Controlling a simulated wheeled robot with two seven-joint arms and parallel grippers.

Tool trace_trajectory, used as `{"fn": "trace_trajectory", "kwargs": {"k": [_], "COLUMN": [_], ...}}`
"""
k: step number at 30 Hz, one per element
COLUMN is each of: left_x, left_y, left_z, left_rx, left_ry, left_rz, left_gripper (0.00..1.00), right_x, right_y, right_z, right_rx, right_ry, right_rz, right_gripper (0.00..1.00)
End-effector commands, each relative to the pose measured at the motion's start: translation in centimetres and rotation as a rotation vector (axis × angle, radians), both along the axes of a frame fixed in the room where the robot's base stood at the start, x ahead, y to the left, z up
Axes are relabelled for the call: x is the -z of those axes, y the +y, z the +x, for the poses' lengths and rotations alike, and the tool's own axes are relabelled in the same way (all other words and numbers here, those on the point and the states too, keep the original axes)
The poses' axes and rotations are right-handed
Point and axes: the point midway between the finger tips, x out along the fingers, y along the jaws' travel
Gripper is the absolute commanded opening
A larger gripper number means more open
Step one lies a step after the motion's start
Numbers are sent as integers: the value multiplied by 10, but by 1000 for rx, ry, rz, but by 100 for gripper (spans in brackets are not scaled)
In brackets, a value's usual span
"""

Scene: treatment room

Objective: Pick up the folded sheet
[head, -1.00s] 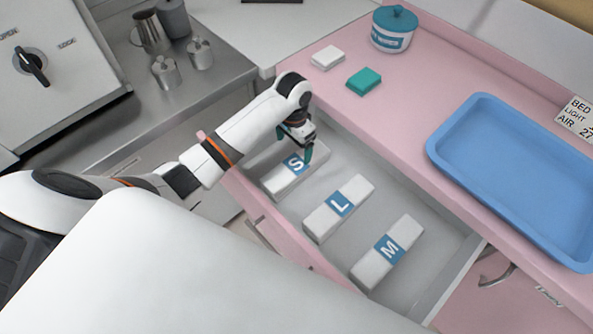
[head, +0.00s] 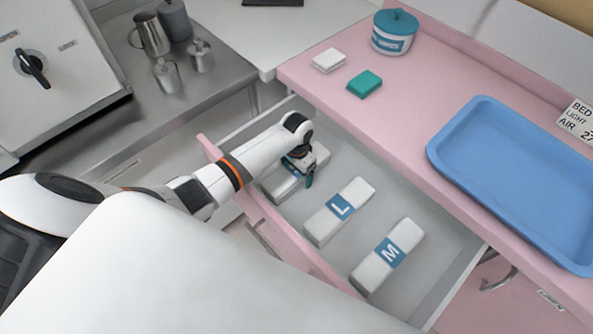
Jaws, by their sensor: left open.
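Three long white folded packs with blue bands lie in the open drawer (head: 400,200). The pack marked L (head: 323,224) is in the middle and the pack marked M (head: 370,271) is nearest the right end. The third pack (head: 270,189) is at the left end, partly hidden by my left gripper, which covers its letter. My left gripper (head: 306,178) is open, pointing down at this pack; whether it touches it I cannot tell. My right gripper is not in view.
A blue tray (head: 436,148), a lidded jar (head: 393,44), a small white block (head: 328,60) and a teal block (head: 364,84) are on the pink counter (head: 420,65). Metal containers (head: 166,75) stand on the steel surface at left. The drawer's front wall (head: 300,240) borders the packs.

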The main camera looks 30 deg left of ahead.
Motion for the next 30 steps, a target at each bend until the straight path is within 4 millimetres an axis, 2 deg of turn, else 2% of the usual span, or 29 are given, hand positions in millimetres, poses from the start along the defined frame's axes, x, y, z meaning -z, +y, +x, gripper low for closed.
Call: {"fn": "trace_trajectory", "kwargs": {"k": [2,12,19,22,30], "left_x": [0,-1,-2,-10,-63], "left_y": [0,0,0,0,0], "left_z": [0,0,1,1,2], "left_rx": [0,0,0,0,1], "left_ry": [-1,-1,-2,-3,-5], "left_rz": [0,0,-1,-1,-1], "left_gripper": [89,35,35,35,35], "right_x": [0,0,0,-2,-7], "right_y": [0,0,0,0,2], "right_z": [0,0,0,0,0], "right_rx": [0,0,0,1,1], "right_ry": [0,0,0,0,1], "right_rz": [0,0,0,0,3], "right_gripper": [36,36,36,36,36]}}
